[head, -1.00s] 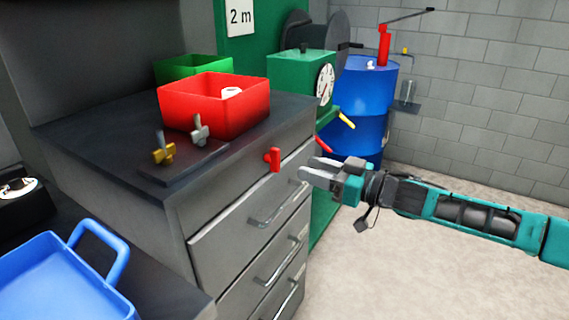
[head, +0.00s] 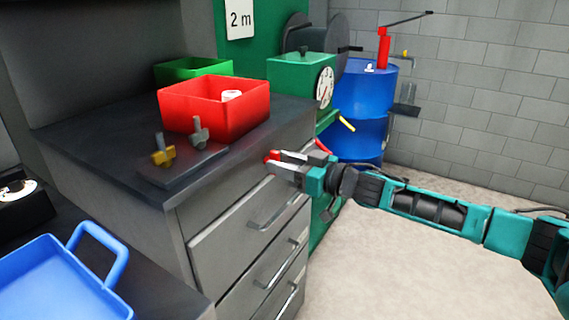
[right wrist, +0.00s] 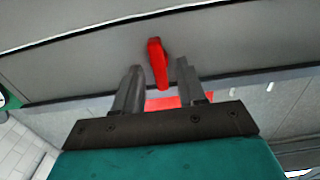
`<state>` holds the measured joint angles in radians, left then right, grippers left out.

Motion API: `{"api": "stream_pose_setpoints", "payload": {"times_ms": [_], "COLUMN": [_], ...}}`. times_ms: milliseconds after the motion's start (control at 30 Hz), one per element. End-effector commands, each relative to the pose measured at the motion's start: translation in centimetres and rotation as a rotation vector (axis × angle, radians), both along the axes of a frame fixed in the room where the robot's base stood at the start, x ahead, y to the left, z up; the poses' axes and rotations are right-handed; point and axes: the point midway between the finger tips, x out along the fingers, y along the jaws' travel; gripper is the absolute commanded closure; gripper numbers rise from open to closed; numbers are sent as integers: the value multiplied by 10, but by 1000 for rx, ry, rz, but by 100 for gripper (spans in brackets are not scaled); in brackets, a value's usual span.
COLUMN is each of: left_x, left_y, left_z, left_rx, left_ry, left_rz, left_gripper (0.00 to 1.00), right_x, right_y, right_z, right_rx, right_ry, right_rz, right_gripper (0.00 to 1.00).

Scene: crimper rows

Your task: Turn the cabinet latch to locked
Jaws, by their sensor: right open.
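The cabinet latch is a small red handle (head: 271,156) on the upper front of the grey drawer cabinet (head: 220,200), above the top drawer. In the right wrist view the red latch (right wrist: 157,64) points nearly straight along the gap between the fingers, slightly tilted. My right gripper (head: 275,163) is open at the latch, its fingers (right wrist: 157,80) on either side of it with a gap showing on each side. In the head view the fingers hide part of the latch. My left gripper is not in view.
A red bin (head: 205,110) and a plate with two small valves (head: 185,158) stand on the cabinet top. Drawer handles (head: 278,212) stick out below the latch. A green machine (head: 300,85) and a blue drum (head: 362,95) stand behind. Floor at right is clear.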

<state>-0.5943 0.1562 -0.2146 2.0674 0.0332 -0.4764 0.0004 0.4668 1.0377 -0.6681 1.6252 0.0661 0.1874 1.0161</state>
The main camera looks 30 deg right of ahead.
Motion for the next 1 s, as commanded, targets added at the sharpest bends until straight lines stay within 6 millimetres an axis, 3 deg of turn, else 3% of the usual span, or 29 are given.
{"api": "stream_pose_setpoints", "payload": {"times_ms": [167,567,1000], "left_x": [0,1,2], "left_y": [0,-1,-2], "left_z": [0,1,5], "left_rx": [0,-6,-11], "left_ry": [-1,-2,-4], "left_rz": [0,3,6], "left_gripper": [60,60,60], "right_x": [0,0,0], "right_y": [0,0,0], "right_z": [0,0,0], "right_rx": [0,1,-22], "right_ry": [0,1,-13], "right_rz": [0,0,0], "right_gripper": [61,99,100]}}
